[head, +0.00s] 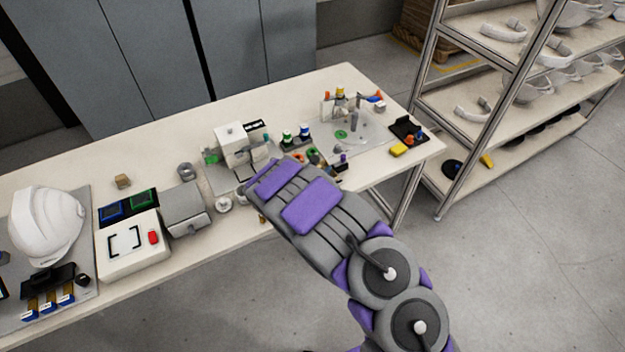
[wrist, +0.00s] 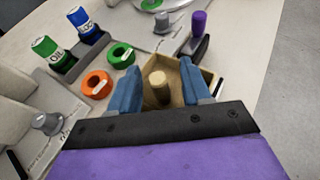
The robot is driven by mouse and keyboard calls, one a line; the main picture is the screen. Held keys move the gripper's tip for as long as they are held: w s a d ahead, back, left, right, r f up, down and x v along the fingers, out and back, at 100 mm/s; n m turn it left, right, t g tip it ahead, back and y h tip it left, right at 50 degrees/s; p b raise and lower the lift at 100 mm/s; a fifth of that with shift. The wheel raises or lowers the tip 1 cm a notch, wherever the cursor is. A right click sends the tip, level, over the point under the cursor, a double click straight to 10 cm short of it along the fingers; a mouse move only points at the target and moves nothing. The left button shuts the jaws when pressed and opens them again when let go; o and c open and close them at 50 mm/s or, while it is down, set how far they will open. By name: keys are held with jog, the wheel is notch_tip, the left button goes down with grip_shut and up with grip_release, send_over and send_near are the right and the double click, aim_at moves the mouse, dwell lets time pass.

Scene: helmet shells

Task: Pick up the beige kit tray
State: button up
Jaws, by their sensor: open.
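The beige kit tray (wrist: 207,76) shows in the wrist view as a small open box with low walls. A short tan peg-like piece (wrist: 158,84) stands in it. My gripper (wrist: 160,66) has its two blue fingers apart, one on either side of the peg-like piece and overlapping the tray in the picture. I cannot tell whether the fingers touch the tray. The near part of the tray is hidden by the gripper body. In the head view my arm reaches over the table's front edge and hides the tray and the fingers.
An orange ring (wrist: 96,84) and a green ring (wrist: 120,55) lie left of the tray. Two capped bottles, green (wrist: 52,54) and blue (wrist: 88,28), stand in a holder beyond. A purple-handled tool (wrist: 198,24) is behind. The table (head: 60,170) also bears a white helmet (head: 46,222).

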jog(key=shift+a, duration=0.2)
jog(key=shift+c, duration=0.2)
jog(key=shift+c, duration=0.8)
jog(key=shift+d, duration=0.1)
grip_shut()
